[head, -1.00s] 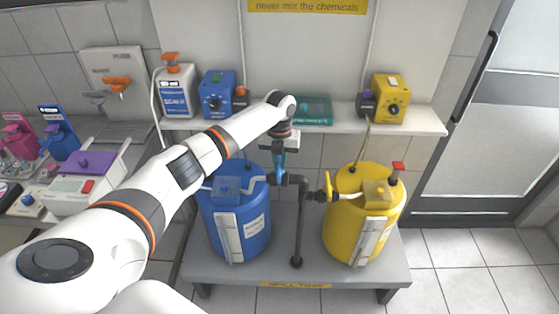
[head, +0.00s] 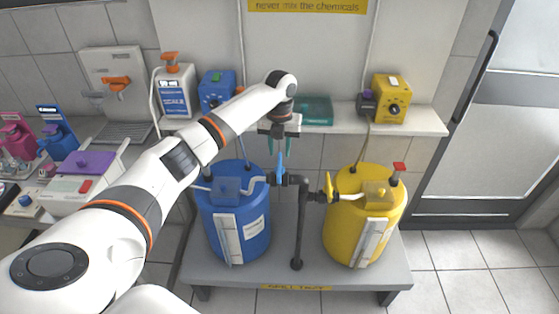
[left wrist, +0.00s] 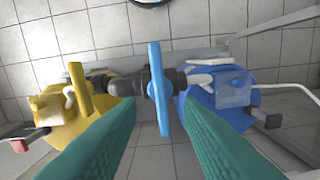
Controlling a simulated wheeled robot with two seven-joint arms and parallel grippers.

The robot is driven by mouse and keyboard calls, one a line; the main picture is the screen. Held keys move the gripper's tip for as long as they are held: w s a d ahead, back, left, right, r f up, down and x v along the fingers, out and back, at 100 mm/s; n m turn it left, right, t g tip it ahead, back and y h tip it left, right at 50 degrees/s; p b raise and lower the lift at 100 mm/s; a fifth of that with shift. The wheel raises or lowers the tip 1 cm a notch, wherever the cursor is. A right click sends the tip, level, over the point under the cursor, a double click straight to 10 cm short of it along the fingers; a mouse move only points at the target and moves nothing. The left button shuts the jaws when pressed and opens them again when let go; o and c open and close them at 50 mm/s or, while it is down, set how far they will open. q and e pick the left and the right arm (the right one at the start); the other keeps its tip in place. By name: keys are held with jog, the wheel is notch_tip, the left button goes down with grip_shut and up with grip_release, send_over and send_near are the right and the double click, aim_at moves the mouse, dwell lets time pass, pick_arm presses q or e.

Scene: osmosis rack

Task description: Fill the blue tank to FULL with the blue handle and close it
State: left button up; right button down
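The blue tank (head: 258,248) stands at the left of the grey stand, with a pale upright strip (head: 229,240) on its front; I cannot read a level there. The blue handle (head: 281,169) stands upright on the dark pipe valve beside the tank's top. It also shows in the left wrist view (left wrist: 159,88). My left gripper (head: 279,150) is open just above the blue handle. In the left wrist view its teal fingers (left wrist: 158,108) are spread, with the handle between their tips in the picture and a gap on both sides. My right gripper is not in view.
A yellow tank (head: 340,235) with a yellow handle (head: 328,186) stands to the right on the same pipe. Behind, a shelf (head: 340,123) holds a yellow pump box (head: 391,100), a teal box (head: 318,110) and a blue pump box (head: 216,88). Open floor lies right.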

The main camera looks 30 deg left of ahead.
aim_at(280, 164)
pick_arm(q)
notch_tip(280, 164, up, 7)
jog(key=b, duration=0.1)
dwell(0.6)
